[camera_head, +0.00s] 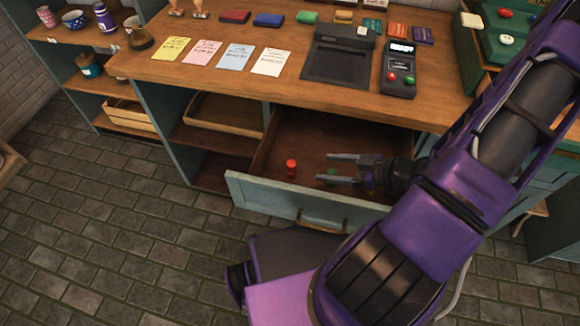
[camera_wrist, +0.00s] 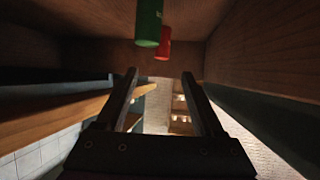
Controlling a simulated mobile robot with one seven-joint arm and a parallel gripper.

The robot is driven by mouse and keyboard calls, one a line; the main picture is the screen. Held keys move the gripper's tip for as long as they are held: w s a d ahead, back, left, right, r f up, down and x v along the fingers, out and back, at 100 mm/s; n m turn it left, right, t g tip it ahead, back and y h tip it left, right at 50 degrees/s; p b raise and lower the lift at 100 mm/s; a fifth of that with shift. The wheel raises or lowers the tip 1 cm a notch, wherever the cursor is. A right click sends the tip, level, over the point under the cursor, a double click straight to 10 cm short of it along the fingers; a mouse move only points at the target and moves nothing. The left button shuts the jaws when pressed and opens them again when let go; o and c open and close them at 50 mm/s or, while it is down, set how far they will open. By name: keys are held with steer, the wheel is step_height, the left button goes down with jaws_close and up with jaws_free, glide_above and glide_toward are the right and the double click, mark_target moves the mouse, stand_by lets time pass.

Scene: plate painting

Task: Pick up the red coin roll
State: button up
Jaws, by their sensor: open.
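The red coin roll (camera_head: 291,168) stands upright in the open drawer (camera_head: 264,192) under the counter. It also shows in the wrist view (camera_wrist: 163,50), partly hidden behind the green roll. The green roll (camera_head: 333,172) is in the drawer to the right of the red one, seen between my fingers in the head view; it is nearer in the wrist view (camera_wrist: 149,22). My gripper (camera_head: 323,167) is open, its fingers pointing left toward the red roll. A gap separates the fingertips from it. In the wrist view, nothing sits between my fingers (camera_wrist: 159,76).
The drawer walls stand close around my gripper. The counter (camera_head: 215,79) lies above the drawer's back, with coloured cards, a dark machine (camera_head: 338,59) and a card terminal (camera_head: 399,72). A wooden tray (camera_head: 222,113) sits on the shelf to the left.

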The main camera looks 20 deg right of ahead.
mark_target(292, 163)
steer(key=b+x, duration=0.1)
steer(key=x, duration=1.1)
steer(key=shift+s+a+r, duration=0.1)
steer(key=shift+a+r, duration=0.05)
steer(key=shift+a, duration=0.05)
jaws_close()
